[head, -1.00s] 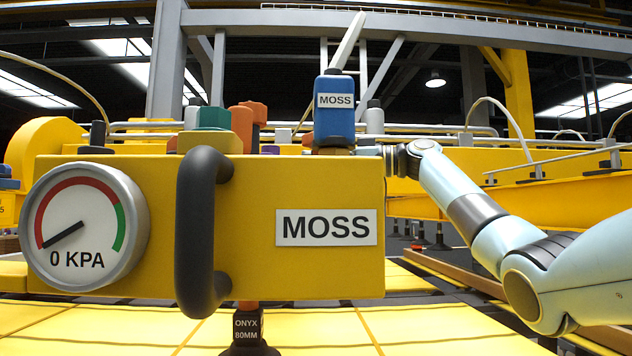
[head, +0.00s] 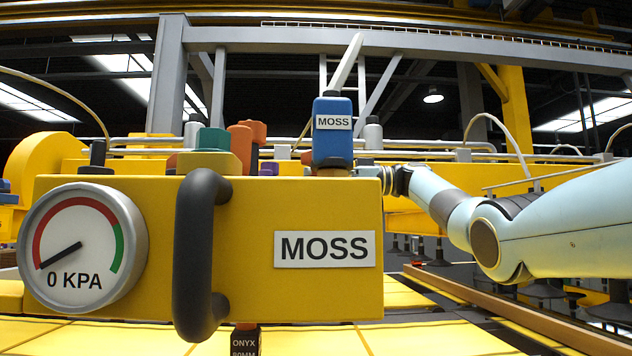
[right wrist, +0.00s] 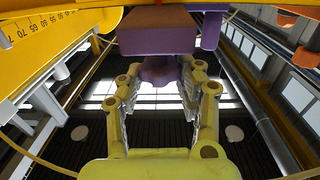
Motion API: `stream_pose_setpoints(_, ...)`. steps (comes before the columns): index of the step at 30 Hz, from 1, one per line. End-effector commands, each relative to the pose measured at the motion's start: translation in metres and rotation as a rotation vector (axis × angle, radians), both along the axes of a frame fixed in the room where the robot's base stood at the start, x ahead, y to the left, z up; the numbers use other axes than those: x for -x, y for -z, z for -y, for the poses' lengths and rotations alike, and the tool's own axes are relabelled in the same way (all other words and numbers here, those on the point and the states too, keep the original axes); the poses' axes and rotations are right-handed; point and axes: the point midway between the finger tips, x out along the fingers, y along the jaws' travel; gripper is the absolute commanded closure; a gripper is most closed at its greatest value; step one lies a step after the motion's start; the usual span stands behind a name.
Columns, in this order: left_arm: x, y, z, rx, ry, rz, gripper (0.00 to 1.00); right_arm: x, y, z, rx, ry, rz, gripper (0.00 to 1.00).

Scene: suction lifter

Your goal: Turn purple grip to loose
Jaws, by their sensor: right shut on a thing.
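In the right wrist view a purple grip (right wrist: 157,35) shows as a wide block with a narrower round neck under it. The two fingers of my right gripper (right wrist: 160,78) stand on either side of that neck and are shut on the purple part. In the head view my right arm reaches in behind the yellow MOSS box, which hides the gripper. A small purple piece (head: 269,168) shows above the box; I cannot tell if it is the same grip. My left gripper is not in view.
The yellow MOSS box (head: 330,295) fills the front, with a dark handle (head: 197,255) and a gauge (head: 82,250) reading 0 KPA. A blue MOSS-labelled block (head: 333,145), a green knob (head: 212,140) and an orange knob (head: 240,145) stand above it.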

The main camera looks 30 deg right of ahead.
Motion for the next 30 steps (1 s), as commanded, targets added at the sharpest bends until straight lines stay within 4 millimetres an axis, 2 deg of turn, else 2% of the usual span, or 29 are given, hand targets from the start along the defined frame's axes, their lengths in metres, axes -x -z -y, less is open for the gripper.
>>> stream_pose_setpoints(3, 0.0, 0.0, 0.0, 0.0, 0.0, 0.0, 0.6, 0.0, 0.002, 0.0, 0.002, -0.001, -0.002, 0.97)
stream_pose_setpoints(4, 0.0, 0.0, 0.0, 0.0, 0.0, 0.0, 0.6, 0.0, 0.002, 0.0, 0.002, -0.001, -0.002, 0.62)
stream_pose_setpoints(9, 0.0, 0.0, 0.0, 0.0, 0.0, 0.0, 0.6, 0.0, 0.001, 0.0, 0.001, 0.0, -0.002, 0.4)
stream_pose_setpoints(17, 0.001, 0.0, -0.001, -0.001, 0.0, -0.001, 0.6, 0.0, 0.001, 0.0, 0.0, 0.0, -0.001, 0.4)
stream_pose_setpoints(20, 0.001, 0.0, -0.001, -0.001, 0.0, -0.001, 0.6, 0.003, 0.001, 0.006, 0.0, 0.002, -0.001, 0.4)
stream_pose_setpoints(23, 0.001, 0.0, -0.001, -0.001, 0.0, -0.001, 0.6, 0.01, 0.001, 0.02, 0.001, 0.003, -0.002, 0.4)
stream_pose_setpoints(30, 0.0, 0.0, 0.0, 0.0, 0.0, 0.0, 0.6, 0.034, 0.001, 0.069, 0.0, 0.004, -0.004, 0.4)
